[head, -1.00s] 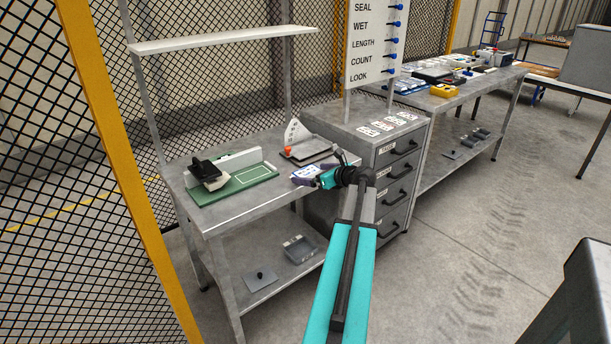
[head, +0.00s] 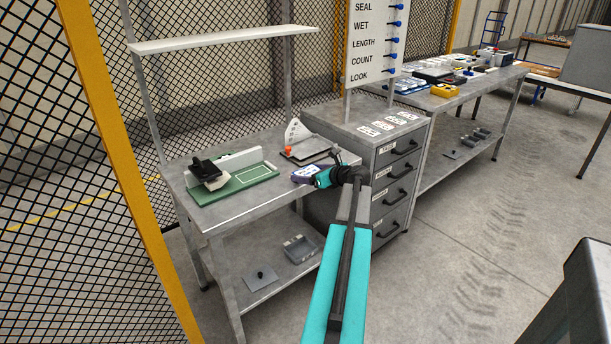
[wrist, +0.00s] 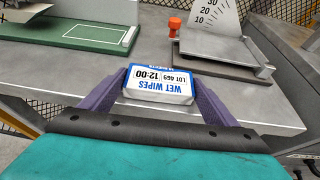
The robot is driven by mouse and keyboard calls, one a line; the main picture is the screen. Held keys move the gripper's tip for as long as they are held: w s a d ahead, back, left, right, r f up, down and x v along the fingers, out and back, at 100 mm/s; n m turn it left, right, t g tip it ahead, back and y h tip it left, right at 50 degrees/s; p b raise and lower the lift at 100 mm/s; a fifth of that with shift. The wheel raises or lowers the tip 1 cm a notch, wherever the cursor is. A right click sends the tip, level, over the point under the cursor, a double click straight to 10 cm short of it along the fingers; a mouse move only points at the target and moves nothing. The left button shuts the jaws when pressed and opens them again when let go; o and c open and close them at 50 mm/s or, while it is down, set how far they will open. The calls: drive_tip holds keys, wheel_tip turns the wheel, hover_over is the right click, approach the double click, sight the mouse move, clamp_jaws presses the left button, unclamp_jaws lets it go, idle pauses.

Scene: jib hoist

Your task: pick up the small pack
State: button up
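The small pack is a white and blue pack of wet wipes (wrist: 158,82), lettered "WET WIPES", "LOT 469" and "12:00", upside down in the wrist view. In the head view the pack (head: 304,171) is near the front right edge of the left bench (head: 240,206). My gripper (wrist: 161,80) has one purple finger on each side of the pack, close against its two ends. I cannot tell whether the fingers press on it, or whether it rests on the bench or is just above it.
A green board with a black-topped device (head: 209,171) stands left on the bench. A grey plate with a scale fin and an orange knob (head: 289,150) is behind the pack. A drawer cabinet (head: 394,170) stands close on the right. A shelf (head: 225,40) hangs above.

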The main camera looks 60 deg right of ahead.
sight(310, 172)
drive_tip(key=shift+c, duration=0.8)
drive_tip(key=shift+r, duration=0.15)
drive_tip(key=shift+r, duration=1.75)
drive_tip(key=s+a+r, duration=0.1)
drive_tip(key=s+a, duration=0.7)
drive_tip(key=s, duration=0.5)
drive_tip(key=shift+s+a, duration=0.25)
drive_tip(key=shift+a, duration=0.05)
